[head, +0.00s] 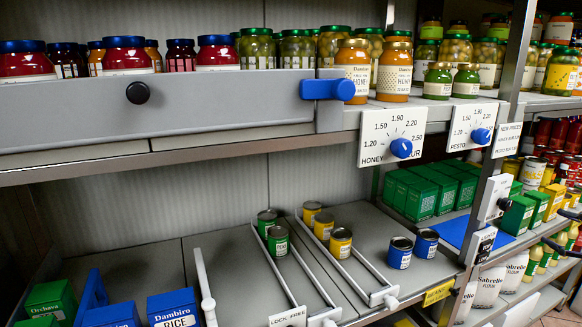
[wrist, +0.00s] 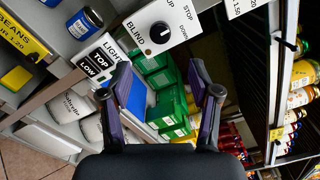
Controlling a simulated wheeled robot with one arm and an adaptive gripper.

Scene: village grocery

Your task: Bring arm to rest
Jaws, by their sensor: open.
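My gripper (wrist: 163,95) shows in the wrist view with its two dark fingers spread apart and nothing between them. Beyond the fingers are a blue mat (wrist: 136,97) and green boxes (wrist: 165,90) on a shelf. A white panel with a black knob marked BLIND (wrist: 161,32) lies above the fingertips in that view. My gripper and arm do not show in the head view.
Shelves fill the head view. A grey front board (head: 230,104) with a blue handle (head: 328,89) guards the jars. Price dials for honey (head: 401,148) and pesto (head: 480,136) stick out from the shelf edge. Cans stand in lanes below, such as a yellow can (head: 340,243).

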